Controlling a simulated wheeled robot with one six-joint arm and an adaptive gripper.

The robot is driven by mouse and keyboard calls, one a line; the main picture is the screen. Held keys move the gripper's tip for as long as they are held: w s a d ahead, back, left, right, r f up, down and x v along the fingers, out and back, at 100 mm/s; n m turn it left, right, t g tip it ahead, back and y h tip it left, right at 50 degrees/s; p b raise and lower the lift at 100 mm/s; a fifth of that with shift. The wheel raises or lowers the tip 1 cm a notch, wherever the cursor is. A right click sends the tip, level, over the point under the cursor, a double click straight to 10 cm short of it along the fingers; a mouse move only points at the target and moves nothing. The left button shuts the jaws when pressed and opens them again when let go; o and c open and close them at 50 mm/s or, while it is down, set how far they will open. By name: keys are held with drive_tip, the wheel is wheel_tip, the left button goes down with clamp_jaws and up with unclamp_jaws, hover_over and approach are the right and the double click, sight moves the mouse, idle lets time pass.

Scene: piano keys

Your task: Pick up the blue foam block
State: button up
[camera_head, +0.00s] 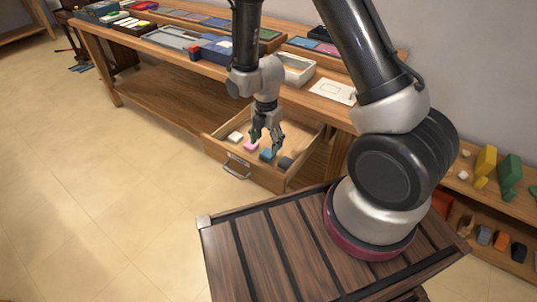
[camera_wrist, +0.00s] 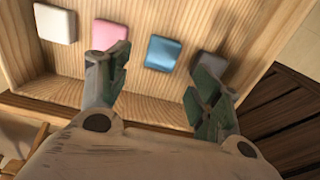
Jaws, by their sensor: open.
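The blue foam block (camera_wrist: 163,53) lies in the open wooden drawer, third from the left in a row of blocks in the wrist view. In the head view the blue block (camera_head: 267,155) shows just below my gripper. My gripper (camera_wrist: 163,82) is open and empty, its two green-padded fingers spread to either side of the blue block in the wrist picture. In the head view my gripper (camera_head: 266,142) hangs over the drawer. I cannot tell how far above the block the fingertips are.
A pink block (camera_wrist: 108,35) and a white block (camera_wrist: 55,22) lie left of the blue one, and a grey block (camera_wrist: 207,67) lies right, close to a finger. The drawer (camera_head: 237,172) has walls around them. The workbench (camera_head: 120,43) above holds trays and boxes.

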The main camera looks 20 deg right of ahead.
sight(267, 153)
wheel_tip(267, 153, down, 5)
drive_tip(key=shift+d+f, duration=0.15)
drive_tip(key=c, duration=0.7)
